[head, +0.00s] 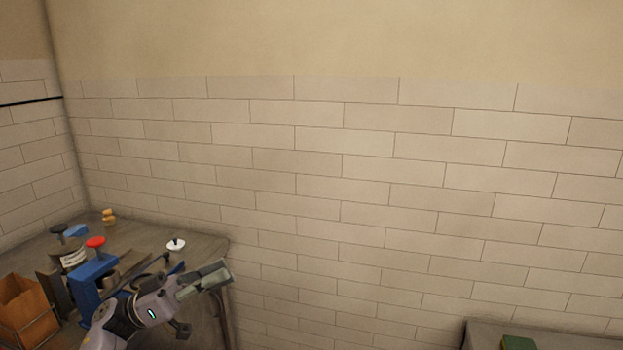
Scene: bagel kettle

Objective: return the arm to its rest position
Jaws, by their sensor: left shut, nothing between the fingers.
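My left arm comes in from the lower left, and its gripper (222,272) is shut and empty. It is in front of the right edge of a wooden table (205,244) at the lower left of the head view. The fingers point to the right and slightly up. My right gripper is not in view.
On the table are a blue device with a red knob (95,242), a black-knobbed item (59,229), a small white lid-like piece (176,245), stacked tan pieces (108,215) and an orange-brown box (25,308). A second surface (480,333) holds a green item (518,343).

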